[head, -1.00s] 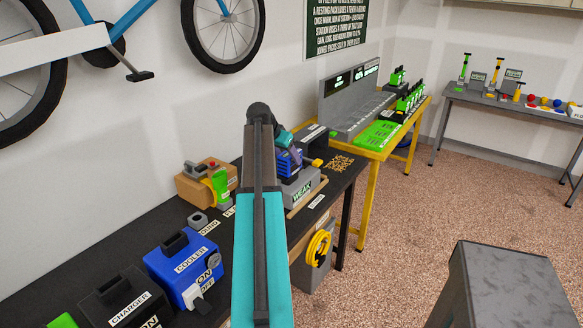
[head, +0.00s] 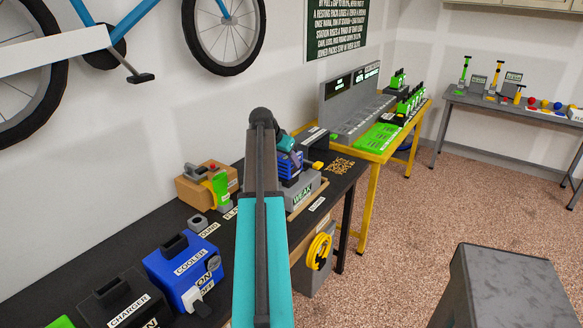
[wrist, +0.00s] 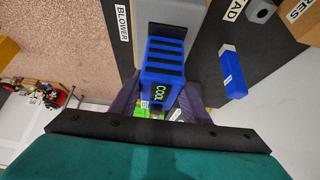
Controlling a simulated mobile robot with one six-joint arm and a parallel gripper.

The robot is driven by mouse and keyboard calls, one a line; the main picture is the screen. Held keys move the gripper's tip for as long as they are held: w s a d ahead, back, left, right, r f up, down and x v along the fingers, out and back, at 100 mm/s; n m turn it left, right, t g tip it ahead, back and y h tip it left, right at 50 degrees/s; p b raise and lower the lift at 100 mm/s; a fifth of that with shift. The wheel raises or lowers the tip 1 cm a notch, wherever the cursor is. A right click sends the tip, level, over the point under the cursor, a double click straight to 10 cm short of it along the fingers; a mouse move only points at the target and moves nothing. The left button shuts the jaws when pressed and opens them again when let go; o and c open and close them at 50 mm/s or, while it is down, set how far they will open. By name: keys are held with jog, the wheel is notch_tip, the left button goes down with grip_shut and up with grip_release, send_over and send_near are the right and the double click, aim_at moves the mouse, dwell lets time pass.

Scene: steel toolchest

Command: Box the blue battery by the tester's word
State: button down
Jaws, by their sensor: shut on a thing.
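My gripper (wrist: 158,107) is shut on a blue battery (wrist: 165,60), with a jaw on each side. The battery has dark slots, and a green "COOL" word shows at its near end in the wrist view. In the head view the battery (head: 290,168) is just above or on a grey tester-like unit (head: 299,186) labelled "WEAK"; I cannot tell whether they touch. My arm hides part of this unit. A second blue block (wrist: 232,72) with a white label lies on the dark bench in the wrist view.
A blue "COOLER" box (head: 183,272) and black "CHARGER" box (head: 120,300) stand at the near left of the dark bench. A brown box (head: 192,188) is behind my arm's left. A yellow-framed bench (head: 372,190) stands beyond. A grey block (head: 510,270) stands at front right.

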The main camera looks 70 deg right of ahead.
jog(key=shift+r+p, duration=0.4)
jog(key=shift+r, duration=0.35)
dwell(1.2)
jog(key=shift+r+p, duration=1)
jog(key=shift+r, duration=0.9)
jog(key=shift+r, duration=0.15)
